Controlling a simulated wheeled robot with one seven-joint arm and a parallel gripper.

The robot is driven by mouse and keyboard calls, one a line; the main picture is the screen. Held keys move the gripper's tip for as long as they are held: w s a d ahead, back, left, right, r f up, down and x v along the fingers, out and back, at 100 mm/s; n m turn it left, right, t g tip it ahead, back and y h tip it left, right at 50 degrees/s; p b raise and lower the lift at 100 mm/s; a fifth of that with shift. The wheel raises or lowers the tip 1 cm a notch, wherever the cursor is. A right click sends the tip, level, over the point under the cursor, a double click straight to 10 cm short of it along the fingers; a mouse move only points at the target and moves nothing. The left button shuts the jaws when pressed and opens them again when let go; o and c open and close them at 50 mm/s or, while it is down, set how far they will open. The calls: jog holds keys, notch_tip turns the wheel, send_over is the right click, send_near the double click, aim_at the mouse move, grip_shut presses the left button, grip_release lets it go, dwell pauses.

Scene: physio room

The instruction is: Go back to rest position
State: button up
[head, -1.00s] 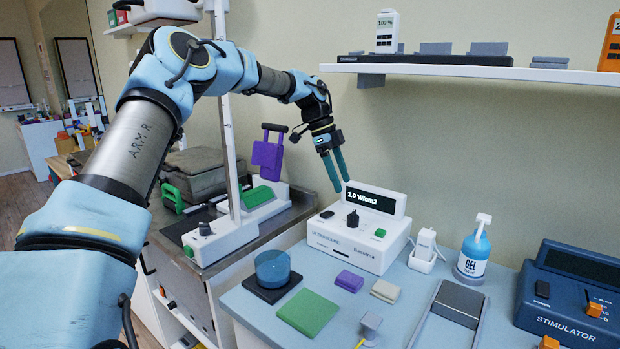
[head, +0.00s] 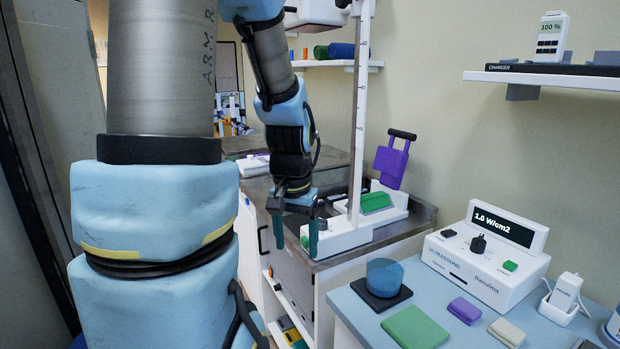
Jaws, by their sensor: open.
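The blue-topped table (head: 360,318) at lower right holds the ultrasound unit (head: 470,265), a blue round pot (head: 384,278), a green pad (head: 414,327) and small blocks. A white post (head: 361,110) rises behind my gripper. A wall shelf (head: 550,78) is at upper right.

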jog(key=s+a+n, duration=0.3)
jog(key=s+a, duration=0.1)
jog(key=shift+f, duration=0.3)
